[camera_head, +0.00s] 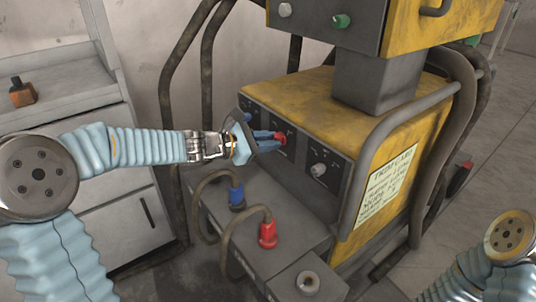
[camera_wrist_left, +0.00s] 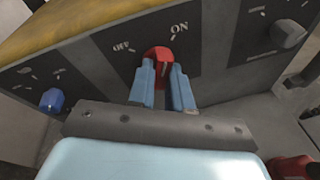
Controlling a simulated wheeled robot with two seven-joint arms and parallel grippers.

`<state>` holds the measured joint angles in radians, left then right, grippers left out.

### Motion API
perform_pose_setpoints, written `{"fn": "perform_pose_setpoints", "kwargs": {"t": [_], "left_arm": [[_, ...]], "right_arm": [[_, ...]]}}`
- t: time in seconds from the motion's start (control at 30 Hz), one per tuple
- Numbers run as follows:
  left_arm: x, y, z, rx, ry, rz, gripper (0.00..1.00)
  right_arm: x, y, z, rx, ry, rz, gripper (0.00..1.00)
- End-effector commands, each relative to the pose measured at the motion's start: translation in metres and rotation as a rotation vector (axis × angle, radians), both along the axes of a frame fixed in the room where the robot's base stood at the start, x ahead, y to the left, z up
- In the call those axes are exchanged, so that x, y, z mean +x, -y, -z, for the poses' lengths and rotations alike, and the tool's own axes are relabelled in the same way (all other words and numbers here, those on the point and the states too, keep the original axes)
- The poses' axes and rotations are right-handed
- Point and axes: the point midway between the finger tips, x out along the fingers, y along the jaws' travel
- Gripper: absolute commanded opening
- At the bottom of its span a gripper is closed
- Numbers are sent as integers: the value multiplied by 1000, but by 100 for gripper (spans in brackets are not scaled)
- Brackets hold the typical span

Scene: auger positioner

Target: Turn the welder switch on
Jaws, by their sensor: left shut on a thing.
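The welder (camera_head: 400,125) is a worn yellow machine with a dark front panel. Its switch is a red knob (camera_head: 281,138) on that panel, and it also shows in the left wrist view (camera_wrist_left: 158,54) between the printed words OFF on the left and ON on the upper right. My left gripper (camera_head: 274,136) reaches in from the left, with its blue fingers (camera_wrist_left: 166,82) shut on the sides of the red knob. The fingers hide part of the knob, and I cannot tell exactly which mark it points to. My right forearm shows at the lower right; its gripper is out of view.
A blue knob (camera_wrist_left: 51,100) and a grey knob (camera_head: 318,170) flank the switch. Blue (camera_head: 236,195) and red (camera_head: 267,234) cable plugs stand on the ledge below. A pipe rail (camera_head: 362,180) runs along the welder's side. A cabinet (camera_head: 70,90) stands at the left.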

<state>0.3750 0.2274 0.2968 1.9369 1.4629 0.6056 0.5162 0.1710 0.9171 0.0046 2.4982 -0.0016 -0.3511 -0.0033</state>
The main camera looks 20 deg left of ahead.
Motion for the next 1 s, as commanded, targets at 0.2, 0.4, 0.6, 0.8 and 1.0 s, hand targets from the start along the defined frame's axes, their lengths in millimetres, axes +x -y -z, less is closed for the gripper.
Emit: {"fn": "perform_pose_setpoints", "kwargs": {"t": [0.2,0.4,0.6,0.8,1.0], "left_arm": [[-1,1,6,136,106,-1,0],[-1,1,4,225,174,-1,0],[-1,1,3,277,213,0,0],[-1,1,1,297,228,0,0],[-1,1,1,299,229,-1,0]], "right_arm": [[-1,-3,35,8,-6,-5,43],[0,-3,52,6,-1,-2,43],[1,-3,61,6,1,0,43],[1,-3,63,6,2,0,43],[1,-3,63,6,2,0,43]]}}
